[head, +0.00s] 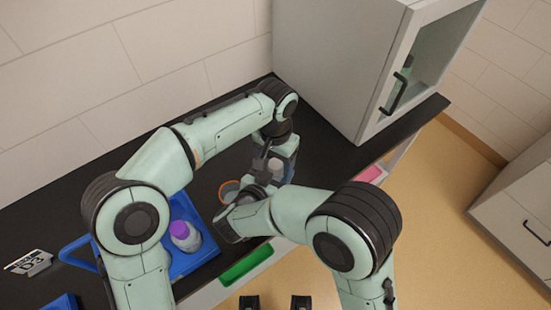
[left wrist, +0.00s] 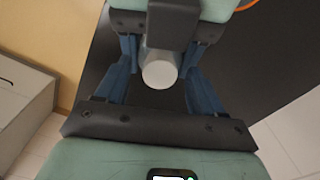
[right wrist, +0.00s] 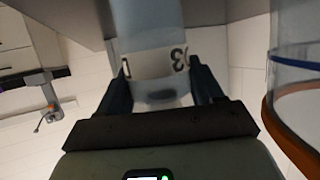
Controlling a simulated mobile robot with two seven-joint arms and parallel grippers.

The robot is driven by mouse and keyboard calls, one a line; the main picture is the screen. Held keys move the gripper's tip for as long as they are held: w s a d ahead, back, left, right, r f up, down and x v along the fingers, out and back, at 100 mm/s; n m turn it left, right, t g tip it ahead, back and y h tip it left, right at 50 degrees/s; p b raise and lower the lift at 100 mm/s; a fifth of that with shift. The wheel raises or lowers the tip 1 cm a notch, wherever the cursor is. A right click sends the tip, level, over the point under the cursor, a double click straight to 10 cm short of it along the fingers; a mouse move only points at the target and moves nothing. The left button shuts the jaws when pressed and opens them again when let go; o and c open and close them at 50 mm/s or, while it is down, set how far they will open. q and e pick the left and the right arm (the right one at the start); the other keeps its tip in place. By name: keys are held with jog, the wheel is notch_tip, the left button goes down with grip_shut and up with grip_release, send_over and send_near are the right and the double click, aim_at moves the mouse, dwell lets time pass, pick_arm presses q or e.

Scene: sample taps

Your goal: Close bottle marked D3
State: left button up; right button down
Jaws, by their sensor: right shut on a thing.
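The bottle (right wrist: 152,64) has a pale body and a white label whose visible characters look like part of D3. My right gripper (right wrist: 160,92) is shut on it. In the head view the bottle is partly hidden by my arms. In the left wrist view a white round piece (left wrist: 160,72), which looks like a cap or bottle end, lies between the fingers of my left gripper (left wrist: 160,60). Those fingers look apart from it on both sides. Whether this piece is seated on the bottle is unclear. In the head view my left gripper (head: 277,150) points down close above my right gripper (head: 262,186).
An orange-rimmed clear vessel (head: 228,188) stands close beside my grippers. A blue tray (head: 205,250) holds a purple-capped bottle (head: 184,236). A card (head: 28,262) lies left on the black counter (head: 215,110). A large grey cabinet (head: 330,60) stands at the back right.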

pick_arm(q)
notch_tip(320, 180, up, 12)
dwell(0.6)
pick_arm(e)
jog(key=shift+c, duration=0.4)
grip_release()
pick_arm(q)
jog(key=shift+f, duration=0.2)
pick_arm(e)
jog(key=v, duration=1.3)
jog(key=shift+r, duration=0.15)
pick_arm(q)
jog(key=shift+s, duration=0.1)
pick_arm(e)
jog(key=shift+s+a, duration=0.1)
jog(key=shift+s, duration=0.15)
